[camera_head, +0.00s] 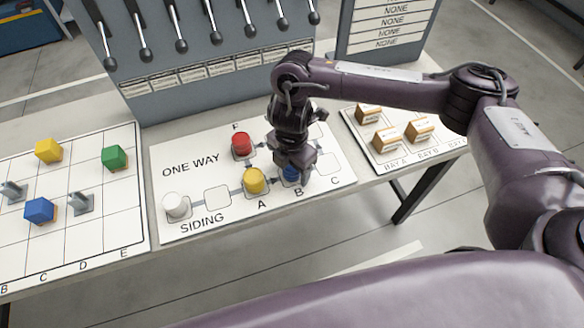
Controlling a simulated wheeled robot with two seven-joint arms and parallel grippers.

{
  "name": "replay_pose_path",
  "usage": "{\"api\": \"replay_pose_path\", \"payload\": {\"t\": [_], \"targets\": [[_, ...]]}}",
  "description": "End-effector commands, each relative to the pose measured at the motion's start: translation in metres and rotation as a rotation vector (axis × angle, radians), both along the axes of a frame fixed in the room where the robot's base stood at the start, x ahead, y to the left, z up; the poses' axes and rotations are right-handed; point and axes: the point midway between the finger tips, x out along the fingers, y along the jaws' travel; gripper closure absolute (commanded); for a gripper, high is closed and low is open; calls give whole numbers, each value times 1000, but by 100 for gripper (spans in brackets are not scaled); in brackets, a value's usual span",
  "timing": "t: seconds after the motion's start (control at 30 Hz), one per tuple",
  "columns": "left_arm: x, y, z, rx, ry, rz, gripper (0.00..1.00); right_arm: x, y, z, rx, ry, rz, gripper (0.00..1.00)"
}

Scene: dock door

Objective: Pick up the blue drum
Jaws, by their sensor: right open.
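The blue drum (290,175) stands on spot B of the white "ONE WAY / SIDING" board (190,226). It is partly hidden by my right gripper (296,172). That gripper is right over the drum, pointing down, with its jaws open. I cannot tell whether the fingers touch the drum. A yellow drum (254,181) stands on spot A, just left of the blue one. A red drum (242,145) stands on spot F behind. A white drum (176,205) stands at the left end of the siding. My left gripper is not in view.
Small labelled boxes (388,138) stand on a board at right. A grey lever panel (200,73) rises behind. The table's front edge is close.

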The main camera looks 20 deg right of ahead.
Motion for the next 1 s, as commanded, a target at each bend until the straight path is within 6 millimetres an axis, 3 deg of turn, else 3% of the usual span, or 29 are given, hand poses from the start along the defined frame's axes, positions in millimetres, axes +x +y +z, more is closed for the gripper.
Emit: {"api": "replay_pose_path", "payload": {"t": [0.07,0.4,0.77,0.87,1.0], "targets": [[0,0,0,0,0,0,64,0,0,0,0,0,0,38],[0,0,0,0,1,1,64,0,0,0,0,0,0,82],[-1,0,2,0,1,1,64,1,0,7,0,-4,1,82],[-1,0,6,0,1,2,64,1,0,19,0,-4,2,83],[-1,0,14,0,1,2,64,2,0,49,-1,-9,3,83]]}}
